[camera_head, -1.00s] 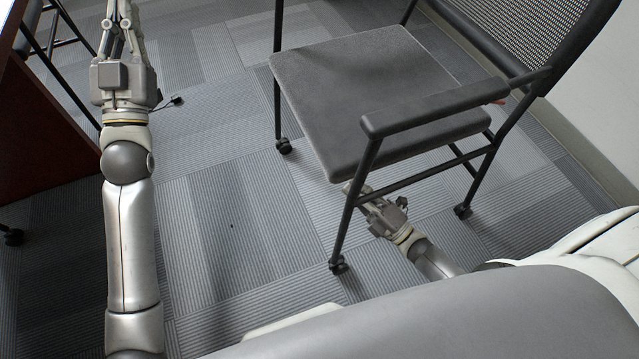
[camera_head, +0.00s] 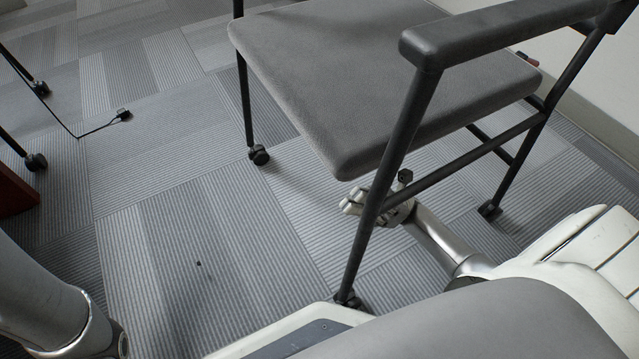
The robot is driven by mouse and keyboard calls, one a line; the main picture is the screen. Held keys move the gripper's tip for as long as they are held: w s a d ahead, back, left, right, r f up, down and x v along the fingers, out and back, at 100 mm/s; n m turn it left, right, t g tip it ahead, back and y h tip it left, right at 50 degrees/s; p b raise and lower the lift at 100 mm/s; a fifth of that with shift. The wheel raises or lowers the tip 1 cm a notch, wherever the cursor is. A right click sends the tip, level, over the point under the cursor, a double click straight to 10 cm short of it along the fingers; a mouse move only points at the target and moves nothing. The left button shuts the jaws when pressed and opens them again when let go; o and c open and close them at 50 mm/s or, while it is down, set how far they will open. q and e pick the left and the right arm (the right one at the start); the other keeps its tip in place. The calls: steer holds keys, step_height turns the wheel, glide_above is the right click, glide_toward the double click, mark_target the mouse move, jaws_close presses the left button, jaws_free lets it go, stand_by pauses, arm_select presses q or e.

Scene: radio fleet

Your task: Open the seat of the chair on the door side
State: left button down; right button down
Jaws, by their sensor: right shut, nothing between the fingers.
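The chair (camera_head: 380,75) has a grey padded seat, black tube legs with casters and a dark armrest (camera_head: 500,30). Its seat lies flat, in the horizontal position. My right gripper (camera_head: 350,204) is low under the seat's near edge, behind the chair's front leg, which hides part of it. Its fingers look closed with nothing in them. I cannot tell whether it touches the leg or the seat. My left arm shows only at the lower left corner, and its gripper is out of view.
A black cable (camera_head: 95,130) lies on the carpet at the upper left, near caster legs of other furniture. A dark red panel (camera_head: 14,192) stands at the left edge. A white wall is behind the chair at right.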

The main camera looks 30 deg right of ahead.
steer(key=d+r+b+x, duration=0.2)
steer(key=b+x, duration=0.1)
steer(key=x, duration=0.9)
steer(key=shift+a+r+n+g, duration=0.25)
steer(key=shift+a+n+g, duration=0.05)
steer(key=shift+s, duration=0.1)
